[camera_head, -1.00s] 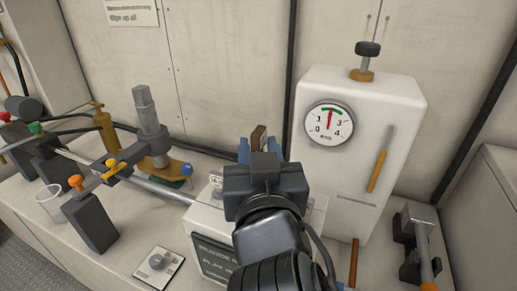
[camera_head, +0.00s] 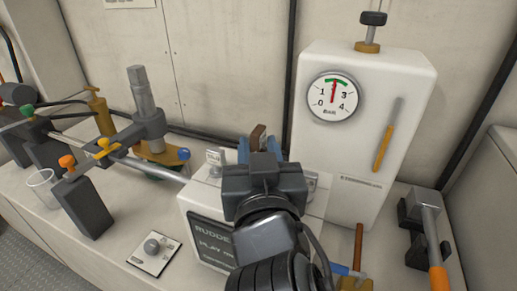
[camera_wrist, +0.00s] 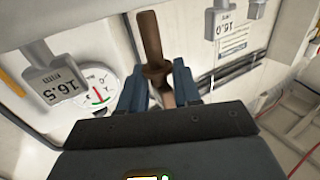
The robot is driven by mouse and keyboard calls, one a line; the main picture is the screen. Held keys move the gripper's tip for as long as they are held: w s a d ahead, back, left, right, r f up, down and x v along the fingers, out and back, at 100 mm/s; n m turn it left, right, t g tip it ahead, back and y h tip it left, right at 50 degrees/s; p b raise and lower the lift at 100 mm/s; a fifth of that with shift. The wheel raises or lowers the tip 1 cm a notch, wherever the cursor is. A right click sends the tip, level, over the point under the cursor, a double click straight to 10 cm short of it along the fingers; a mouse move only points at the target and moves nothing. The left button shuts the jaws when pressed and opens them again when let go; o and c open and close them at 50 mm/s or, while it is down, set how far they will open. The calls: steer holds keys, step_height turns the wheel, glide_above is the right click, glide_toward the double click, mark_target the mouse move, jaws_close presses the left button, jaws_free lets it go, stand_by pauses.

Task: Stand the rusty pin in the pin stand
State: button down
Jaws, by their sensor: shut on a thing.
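The rusty pin (camera_head: 257,135) is brown and held between the blue fingers of my gripper (camera_head: 262,146). In the wrist view the pin (camera_wrist: 151,40) extends past the fingertips of my gripper (camera_wrist: 160,88), with a wider collar near them. My gripper is over a low white block (camera_head: 200,197) with a dark plate reading "RUDDER ... PLAY". The gripper and arm hide much of the block's top. I cannot tell which thing is the pin stand.
A white pressure-gauge cabinet (camera_head: 365,150) stands close to the right of my gripper. Clamped rods and a tall grey post (camera_head: 140,95) are at left. A small knob plate (camera_head: 153,253) lies in front. A tool with an orange handle (camera_head: 438,279) is at right.

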steer(key=shift+f+b, duration=2.35)
steer(key=shift+f, duration=0.5)
stand_by(2.1)
steer(key=c, duration=0.7)
jaws_free()
steer(key=shift+f, duration=0.15)
steer(key=shift+s, duration=0.15)
steer(key=s, duration=0.6)
steer(key=shift+s+d+r+b, duration=0.25)
steer(key=shift+s+d+b, duration=0.1)
steer(key=shift+s, duration=0.05)
steer(key=shift+s+r, duration=0.2)
steer(key=shift+s, duration=0.2)
steer(key=shift+d, duration=0.1)
steer(key=shift+r, duration=0.1)
